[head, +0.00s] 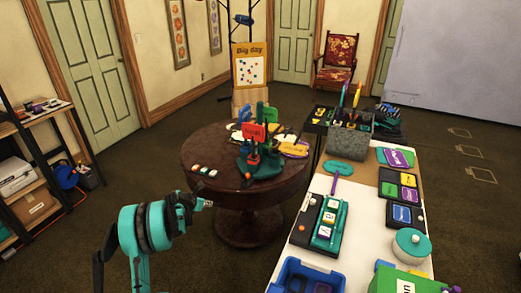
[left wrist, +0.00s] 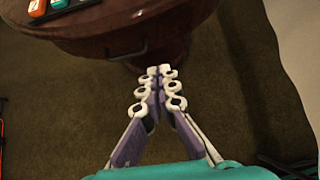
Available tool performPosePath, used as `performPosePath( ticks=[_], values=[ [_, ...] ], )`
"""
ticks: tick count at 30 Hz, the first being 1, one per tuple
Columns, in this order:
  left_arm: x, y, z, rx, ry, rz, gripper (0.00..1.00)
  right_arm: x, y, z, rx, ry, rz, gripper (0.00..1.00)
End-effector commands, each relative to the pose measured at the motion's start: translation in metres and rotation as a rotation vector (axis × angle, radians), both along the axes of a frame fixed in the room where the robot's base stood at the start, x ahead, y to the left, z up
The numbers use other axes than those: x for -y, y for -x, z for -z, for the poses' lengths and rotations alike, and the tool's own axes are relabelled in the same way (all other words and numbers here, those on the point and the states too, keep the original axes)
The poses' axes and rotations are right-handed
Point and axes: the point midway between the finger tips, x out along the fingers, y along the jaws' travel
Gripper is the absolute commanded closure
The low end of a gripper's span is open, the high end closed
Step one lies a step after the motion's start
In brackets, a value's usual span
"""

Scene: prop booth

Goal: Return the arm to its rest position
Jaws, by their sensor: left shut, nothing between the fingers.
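My left arm, teal and black, comes in from the lower left in the head view. Its gripper (head: 204,202) is in front of the near left side of the round table, over the floor. In the left wrist view the left gripper (left wrist: 158,72) is shut, its fingertips together with nothing between them. The dark edge of the round brown table (left wrist: 115,38) lies just beyond the fingertips in that view. My right gripper is not in view.
The round table (head: 205,160) holds colored signs and small tiles. A long white table (head: 345,255) on the right carries trays, a teal-lidded pot (head: 412,245) and a blue bin (head: 300,280). A shelf (head: 40,190) stands at the left. Carpet between shelf and round table is mostly clear.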

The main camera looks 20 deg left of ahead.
Motion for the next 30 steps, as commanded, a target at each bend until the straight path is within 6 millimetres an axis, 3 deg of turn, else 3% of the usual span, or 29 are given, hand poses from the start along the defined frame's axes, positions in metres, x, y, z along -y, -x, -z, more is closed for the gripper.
performPosePath(
  ticks=[5, 8, 14, 21, 25, 30],
  values=[
    [0.011, 0.001, -0.014, -0.003, -0.044, 0.047, 1.0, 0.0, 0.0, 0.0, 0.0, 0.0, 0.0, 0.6],
    [0.034, 0.005, -0.044, -0.006, -0.148, 0.159, 1.0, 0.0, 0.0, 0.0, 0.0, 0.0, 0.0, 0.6],
    [0.107, 0.039, -0.126, -0.014, -0.481, 0.523, 1.0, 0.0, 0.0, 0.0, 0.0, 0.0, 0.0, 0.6],
    [0.191, 0.113, -0.198, -0.007, -0.892, 0.996, 1.0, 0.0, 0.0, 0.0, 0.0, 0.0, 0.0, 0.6],
    [0.23, 0.164, -0.222, 0.005, -1.111, 1.256, 1.0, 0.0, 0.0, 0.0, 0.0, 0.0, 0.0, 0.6],
    [0.27, 0.236, -0.235, 0.029, -1.394, 1.601, 1.0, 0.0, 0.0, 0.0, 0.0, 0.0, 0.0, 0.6]
  ],
)
